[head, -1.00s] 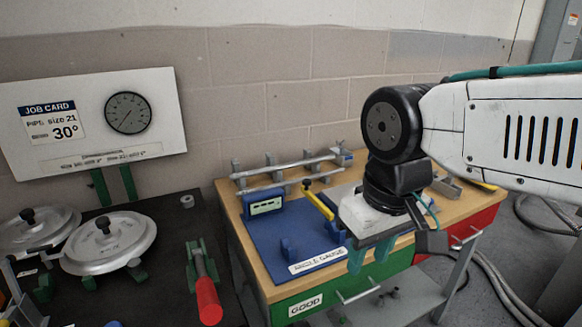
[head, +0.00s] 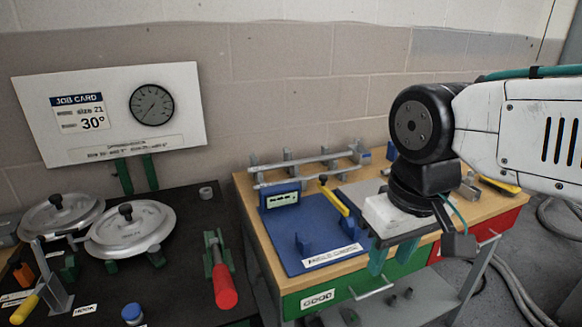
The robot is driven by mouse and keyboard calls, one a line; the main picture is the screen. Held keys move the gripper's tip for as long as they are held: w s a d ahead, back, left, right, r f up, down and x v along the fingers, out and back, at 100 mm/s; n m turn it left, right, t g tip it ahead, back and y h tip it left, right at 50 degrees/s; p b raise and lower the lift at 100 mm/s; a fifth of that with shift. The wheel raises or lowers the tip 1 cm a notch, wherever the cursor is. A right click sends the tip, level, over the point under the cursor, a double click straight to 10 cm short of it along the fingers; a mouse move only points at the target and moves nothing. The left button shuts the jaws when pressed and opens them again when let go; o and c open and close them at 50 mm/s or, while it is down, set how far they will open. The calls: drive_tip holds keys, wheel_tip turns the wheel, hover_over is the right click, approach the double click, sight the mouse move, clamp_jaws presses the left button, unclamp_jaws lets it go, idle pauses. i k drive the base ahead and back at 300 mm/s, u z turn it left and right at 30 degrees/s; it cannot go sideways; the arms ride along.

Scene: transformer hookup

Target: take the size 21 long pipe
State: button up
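Two grey pipes rest on a rack at the back of the wooden bench: a longer rear pipe (head: 305,161) and a shorter-looking front pipe (head: 295,182). Both lie level, and I cannot read any size mark on them. The job card (head: 82,114) on the white board reads size 21 and 30°. My gripper (head: 389,258) hangs over the front right of the bench, to the right of and nearer than the pipes. Its teal fingers point down, look apart and hold nothing. My arm hides part of the bench's right side.
A blue angle gauge board (head: 275,236) with a yellow lever (head: 335,195) lies on the bench (head: 250,203) in front of the pipes. The dark table at left holds two round metal lids (head: 130,228), a red-handled clamp (head: 222,285) and a blue-capped item (head: 132,313).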

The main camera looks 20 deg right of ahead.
sight(290, 164)
drive_tip(key=k, duration=1.2)
drive_tip(key=z, duration=0.8)
drive_tip(key=i, duration=2)
drive_tip(key=u, duration=0.8)
